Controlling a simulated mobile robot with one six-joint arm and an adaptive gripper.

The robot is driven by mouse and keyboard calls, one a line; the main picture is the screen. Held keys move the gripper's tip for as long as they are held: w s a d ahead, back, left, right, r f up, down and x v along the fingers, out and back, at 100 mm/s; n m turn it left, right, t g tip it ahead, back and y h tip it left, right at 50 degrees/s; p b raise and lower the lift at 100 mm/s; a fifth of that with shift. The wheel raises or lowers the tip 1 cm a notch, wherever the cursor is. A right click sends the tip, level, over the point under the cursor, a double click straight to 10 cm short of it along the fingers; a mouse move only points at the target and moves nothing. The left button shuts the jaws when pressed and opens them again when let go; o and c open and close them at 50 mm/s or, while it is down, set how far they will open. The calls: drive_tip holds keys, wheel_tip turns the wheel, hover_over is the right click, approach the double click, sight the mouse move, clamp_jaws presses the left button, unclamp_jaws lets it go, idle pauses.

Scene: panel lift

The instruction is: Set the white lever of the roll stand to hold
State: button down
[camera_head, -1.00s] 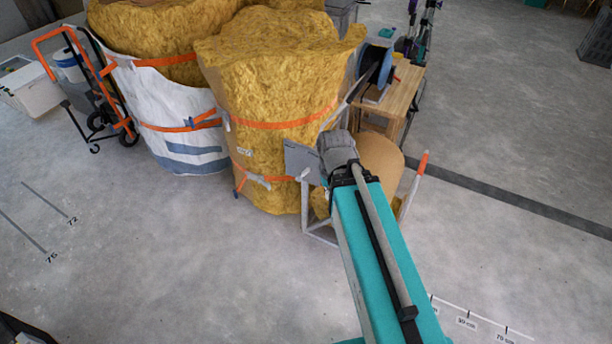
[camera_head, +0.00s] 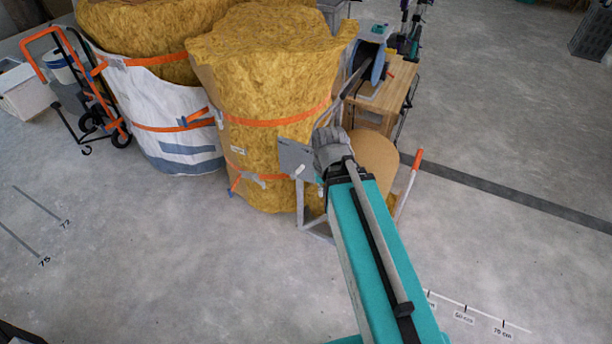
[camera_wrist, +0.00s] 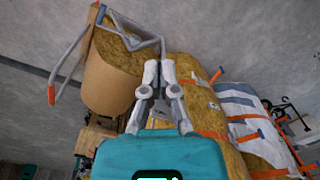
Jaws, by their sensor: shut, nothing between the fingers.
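The roll stand (camera_head: 318,232) is a light grey frame holding a brown roll (camera_head: 372,160); both are partly behind my arm in the head view. A pale bar with an orange grip (camera_head: 417,162) rises at its right; in the wrist view this grip (camera_wrist: 51,95) is at the left. A grey plate (camera_head: 295,158) stands at the stand's left, with a small whitish piece (camera_head: 299,171) by it; I cannot tell whether that is the white lever. My gripper (camera_wrist: 160,72) is shut and empty, its tips close to the stand's frame in the wrist view. Contact cannot be judged.
Large yellow wrapped bales (camera_head: 268,100) with orange straps stand close on the left and behind. A wooden bench (camera_head: 398,95) with a blue disc is behind the stand. A hand truck (camera_head: 85,95) is at far left. Floor in front is clear.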

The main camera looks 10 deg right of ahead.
drive_tip(key=w+f+m+t+y+b, duration=0.25)
drive_tip(key=w+f+m+b, duration=0.35)
drive_tip(key=f+b, duration=0.35)
drive_tip(key=w+f+m+t+y+b, duration=0.1)
drive_tip(key=w+f+m+y+b, duration=0.3)
drive_tip(key=w+f+m+b, duration=0.5)
drive_tip(key=w+d+f+m+t+y+b, duration=0.3)
drive_tip(key=w+d+f+m+t+b, duration=0.4)
drive_tip(key=b, duration=1.7)
drive_tip(key=w+d+f+m, duration=0.2)
drive_tip(key=d+f+m, duration=0.2)
drive_tip(key=m, duration=0.1)
drive_tip(key=shift+d+m, duration=0.15)
drive_tip(key=shift+m, duration=0.25)
drive_tip(key=shift+w+y, duration=0.15)
drive_tip(key=shift+y, duration=0.1)
